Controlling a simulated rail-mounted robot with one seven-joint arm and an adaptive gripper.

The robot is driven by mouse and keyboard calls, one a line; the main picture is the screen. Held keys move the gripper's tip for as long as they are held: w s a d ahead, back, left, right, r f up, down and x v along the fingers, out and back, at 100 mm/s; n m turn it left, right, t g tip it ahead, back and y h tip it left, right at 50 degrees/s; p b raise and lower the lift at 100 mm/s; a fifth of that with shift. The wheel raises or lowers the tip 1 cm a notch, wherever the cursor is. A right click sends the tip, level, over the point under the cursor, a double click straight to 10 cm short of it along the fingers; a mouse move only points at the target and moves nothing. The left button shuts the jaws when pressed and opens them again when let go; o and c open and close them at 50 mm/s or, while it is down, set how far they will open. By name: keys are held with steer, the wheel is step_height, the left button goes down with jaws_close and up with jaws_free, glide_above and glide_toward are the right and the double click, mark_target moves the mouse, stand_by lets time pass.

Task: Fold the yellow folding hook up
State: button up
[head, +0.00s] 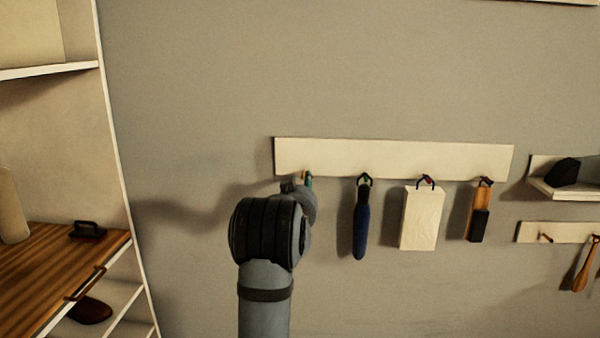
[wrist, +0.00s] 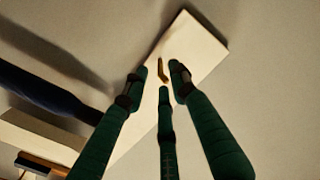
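The yellow folding hook (wrist: 162,69) is on the pale wall board (wrist: 197,45), near the board's end in the wrist view. In the head view only a small yellow bit of the hook (head: 304,174) shows at the board's left end, mostly behind my arm. My gripper (wrist: 161,78) has dark green fingers. They are spread apart, with the hook between and just beyond the tips. I see nothing held, and I cannot tell whether a finger touches the hook. In the head view a teal fingertip of my gripper (head: 309,182) shows just below the board.
Right of my gripper on the same board (head: 395,157) hang a blue-handled item (head: 361,220), a white block (head: 421,218) and a wooden brush (head: 479,212). A small shelf (head: 567,190) is farther right. A shelf unit (head: 115,150) stands left. The wall between is clear.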

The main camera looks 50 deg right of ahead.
mark_target(303, 178)
steer(key=shift+p+x, duration=0.7)
steer(key=shift+x, duration=1.3)
jaws_close()
steer(key=shift+f, duration=0.1)
